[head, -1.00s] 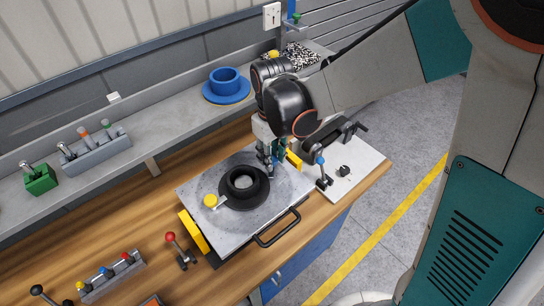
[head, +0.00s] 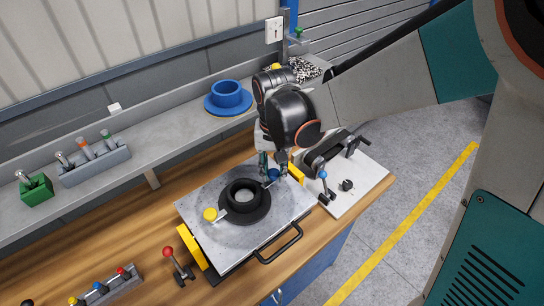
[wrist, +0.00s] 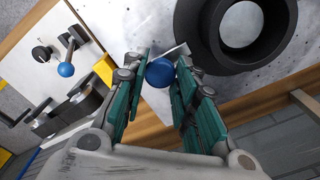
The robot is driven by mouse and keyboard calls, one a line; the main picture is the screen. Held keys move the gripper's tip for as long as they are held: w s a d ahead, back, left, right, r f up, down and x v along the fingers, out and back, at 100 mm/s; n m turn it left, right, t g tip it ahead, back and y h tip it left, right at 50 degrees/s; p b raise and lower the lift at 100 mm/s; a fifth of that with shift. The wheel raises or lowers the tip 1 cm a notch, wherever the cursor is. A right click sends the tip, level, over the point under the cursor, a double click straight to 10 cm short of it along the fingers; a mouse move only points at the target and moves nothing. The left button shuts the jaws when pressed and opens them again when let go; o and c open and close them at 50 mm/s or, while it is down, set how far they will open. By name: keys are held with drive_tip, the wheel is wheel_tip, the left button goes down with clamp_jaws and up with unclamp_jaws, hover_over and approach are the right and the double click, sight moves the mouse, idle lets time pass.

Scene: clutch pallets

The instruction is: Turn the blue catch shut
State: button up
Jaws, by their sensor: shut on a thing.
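The blue catch has a round blue knob (wrist: 160,72) on a thin light metal arm. The arm points to the rim of the black flanged ring (wrist: 215,65), and I cannot tell whether its tip overlaps the rim. In the head view the blue knob (head: 274,174) is at the right of the ring (head: 262,212), partly hidden by my gripper (head: 270,172). My gripper (wrist: 158,80) has its fingers on both sides of the knob, shut on it. The yellow catch (head: 210,214) is at the ring's left, its arm reaching the flange.
The ring sits on a grey plate (head: 290,203) with a black handle (head: 281,246) in front and yellow blocks (head: 193,247) at its sides. A white board (head: 363,188) with a blue-knobbed lever (head: 323,175) stands to the right. A red-knobbed lever (head: 168,253) stands front left.

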drive_tip(key=shift+m, duration=0.3)
drive_tip(key=o, duration=1.1)
